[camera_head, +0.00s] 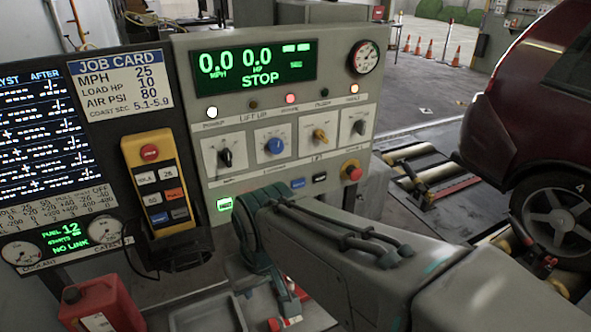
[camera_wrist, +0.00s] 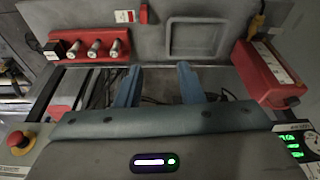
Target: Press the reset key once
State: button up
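The control panel (camera_head: 286,145) faces me, with a lit display (camera_head: 255,65) reading 0.0 MPH, 0.0 HP and STOP. Its lower row has a green-lit key (camera_head: 224,204), a blue key (camera_head: 298,184), a dark key (camera_head: 320,177) and a red mushroom button (camera_head: 352,170). The key labels are too small to read, so I cannot tell which is reset. My gripper (camera_wrist: 160,68) is open and empty, its two blue fingers spread above the bench area. In the head view my arm's end covers part of the panel's lower edge.
A yellow pendant (camera_head: 156,185) with several keys hangs left of the panel. A red can (camera_head: 102,305) stands lower left; it also shows in the wrist view (camera_wrist: 265,72). A tray (camera_wrist: 193,55) and a row of metal fittings (camera_wrist: 95,49) lie below. A red car (camera_head: 535,100) stands right.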

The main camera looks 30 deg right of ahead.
grip_shut()
dwell(1.4)
